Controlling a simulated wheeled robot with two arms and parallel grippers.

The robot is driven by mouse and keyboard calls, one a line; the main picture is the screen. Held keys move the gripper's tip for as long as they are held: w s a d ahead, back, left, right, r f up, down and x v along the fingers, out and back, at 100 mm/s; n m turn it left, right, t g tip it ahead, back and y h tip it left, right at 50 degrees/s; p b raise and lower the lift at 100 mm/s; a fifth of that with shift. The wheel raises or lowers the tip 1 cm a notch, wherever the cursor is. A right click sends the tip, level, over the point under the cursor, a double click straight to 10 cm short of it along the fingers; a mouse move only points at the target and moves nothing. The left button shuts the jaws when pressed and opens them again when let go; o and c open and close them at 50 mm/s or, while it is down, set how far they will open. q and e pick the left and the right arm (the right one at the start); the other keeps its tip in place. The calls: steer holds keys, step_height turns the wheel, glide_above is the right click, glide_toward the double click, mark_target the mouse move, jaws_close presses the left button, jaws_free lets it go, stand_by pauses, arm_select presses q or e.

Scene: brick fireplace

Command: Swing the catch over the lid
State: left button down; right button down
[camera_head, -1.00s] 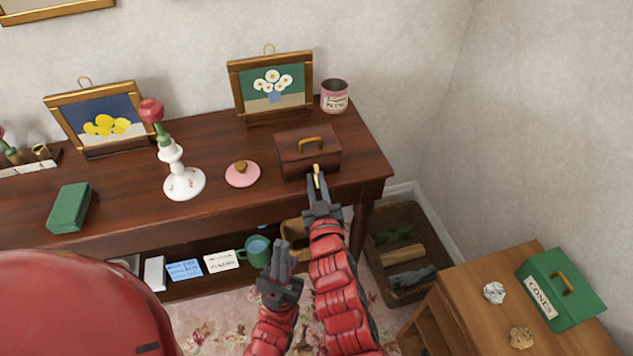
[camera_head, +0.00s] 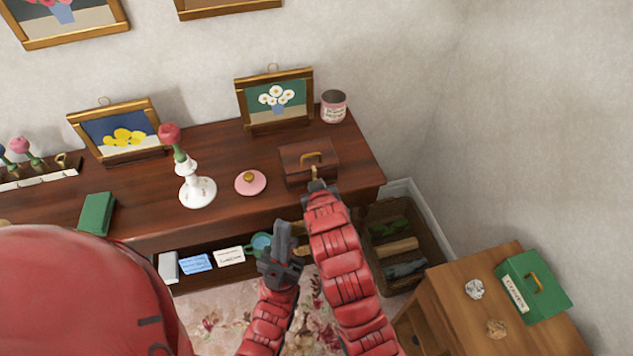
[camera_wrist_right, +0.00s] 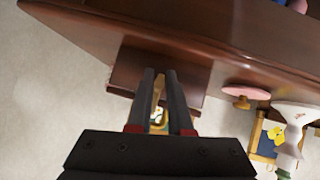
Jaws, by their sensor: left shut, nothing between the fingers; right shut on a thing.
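A brown wooden box (camera_head: 296,172) with a brass handle (camera_head: 313,157) on its lid sits near the right end of the dark table; the lid looks closed. A small brass catch (camera_head: 314,172) shows at the box's front edge. My right gripper (camera_head: 317,184) is at the box front, shut on the catch. In the right wrist view the brass catch (camera_wrist_right: 158,90) lies between the two dark fingers (camera_wrist_right: 160,98); its exact angle over the lid is hard to tell. My left gripper (camera_head: 283,235) is shut and empty, in front of the table and left of my right arm.
A basket (camera_head: 398,270) and a side table (camera_head: 462,290) are at right.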

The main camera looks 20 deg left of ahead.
steer(key=shift+w+r+g, duration=0.2)
steer(key=shift+r+g, duration=0.1)
steer(key=shift+d+h, duration=0.1)
steer(key=shift+h, duration=0.2)
steer(key=c, duration=0.9)
jaws_free()
steer(key=shift+s+r+p, duration=0.3)
steer(key=shift+s+p, duration=0.05)
steer(key=shift+p, duration=0.05)
steer(key=p+v, duration=1.2)
steer(key=v, duration=0.4)
steer(key=shift+d+r+p, duration=0.2)
steer(key=shift+d+p, duration=0.05)
steer(key=shift+p, duration=0.05)
